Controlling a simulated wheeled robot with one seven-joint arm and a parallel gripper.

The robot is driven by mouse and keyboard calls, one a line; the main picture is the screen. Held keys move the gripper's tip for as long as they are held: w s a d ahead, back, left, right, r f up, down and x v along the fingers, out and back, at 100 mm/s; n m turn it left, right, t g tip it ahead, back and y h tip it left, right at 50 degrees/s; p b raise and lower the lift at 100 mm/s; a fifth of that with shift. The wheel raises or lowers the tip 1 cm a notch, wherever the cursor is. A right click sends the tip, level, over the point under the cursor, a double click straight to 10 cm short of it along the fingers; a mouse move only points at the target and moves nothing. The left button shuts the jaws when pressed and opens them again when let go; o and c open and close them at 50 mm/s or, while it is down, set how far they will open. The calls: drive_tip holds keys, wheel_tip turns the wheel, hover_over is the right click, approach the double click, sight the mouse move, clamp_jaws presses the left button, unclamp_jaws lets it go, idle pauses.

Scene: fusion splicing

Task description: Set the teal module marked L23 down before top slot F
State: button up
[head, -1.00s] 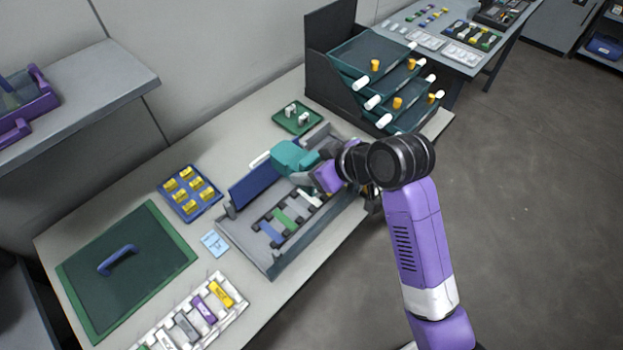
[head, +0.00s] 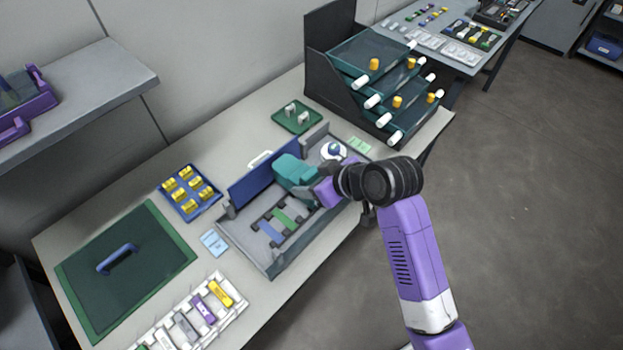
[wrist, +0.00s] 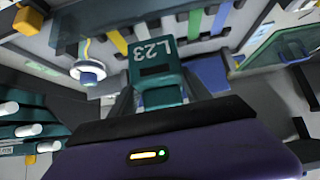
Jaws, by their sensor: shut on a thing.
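The teal module marked L23 (wrist: 155,62) is held in my gripper (wrist: 160,92); its white marking reads upside down in the wrist view. In the head view the teal module (head: 296,168) is at the end of my gripper (head: 308,188), above the grey open-topped unit (head: 262,262). My gripper is shut on the module. Inside the unit lie coloured strips, a blue one (head: 271,231) and a green one (head: 289,216) among them. My gripper and the module hide the unit's upper right part. No slot letters can be read, so I cannot tell which slot is F.
A blue upright panel (head: 252,186) stands along the unit's back side. A white round piece with a blue ball (head: 334,150) is at its right end. A dark rack with teal drawers (head: 350,60) stands at the right. A blue tray (head: 208,203) holds yellow pieces.

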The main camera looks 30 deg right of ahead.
drive_tip(key=shift+f, duration=0.25)
drive_tip(key=o, duration=1.6)
drive_tip(key=shift+r, duration=0.25)
drive_tip(key=v, duration=1.2)
drive_tip(key=shift+r, duration=0.4)
